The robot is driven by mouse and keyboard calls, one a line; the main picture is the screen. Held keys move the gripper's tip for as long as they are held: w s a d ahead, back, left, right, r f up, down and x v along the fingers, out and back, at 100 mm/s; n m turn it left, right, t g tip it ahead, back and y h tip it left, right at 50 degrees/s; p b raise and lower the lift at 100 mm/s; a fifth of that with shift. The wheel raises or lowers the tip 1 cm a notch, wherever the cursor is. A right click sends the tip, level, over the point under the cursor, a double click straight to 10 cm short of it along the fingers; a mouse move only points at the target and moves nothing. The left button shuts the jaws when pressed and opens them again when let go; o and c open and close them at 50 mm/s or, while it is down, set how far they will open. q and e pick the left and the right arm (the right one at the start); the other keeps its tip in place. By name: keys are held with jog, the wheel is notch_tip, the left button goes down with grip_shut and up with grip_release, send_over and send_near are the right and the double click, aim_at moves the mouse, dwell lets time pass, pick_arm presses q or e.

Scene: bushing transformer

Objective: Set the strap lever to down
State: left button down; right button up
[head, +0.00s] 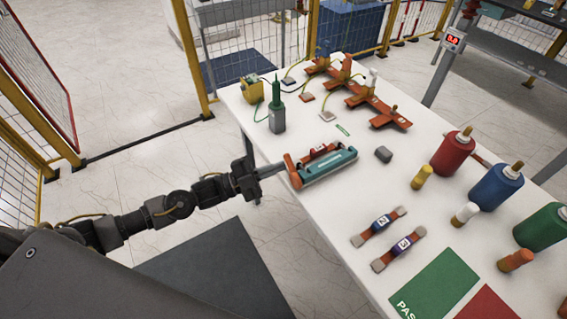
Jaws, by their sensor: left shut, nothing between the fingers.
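A teal fixture (330,168) with a red part on its top lies near the table's left edge. At its left end is an orange-red lever (293,172), which looks like the strap lever and appears to stand up; its exact angle is hard to tell. My left gripper (279,169) comes in from the left with its fingers shut and empty. Its tips are right at the lever, touching or nearly touching it; I cannot tell which. My right gripper is not in view.
The white table (350,240) carries a green handheld device (276,115) behind the fixture and an orange rack (375,108) at the back. Two strap pieces (388,238) lie in front. Red, blue and green bushings (452,153) stand at the right. A small grey block (383,154) is right of the fixture.

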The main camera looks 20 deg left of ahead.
pick_arm(q)
jog(key=b+v, duration=0.2)
jog(key=v, duration=0.4)
jog(key=shift+f, duration=0.2)
jog(key=shift+w+a+f, duration=0.1)
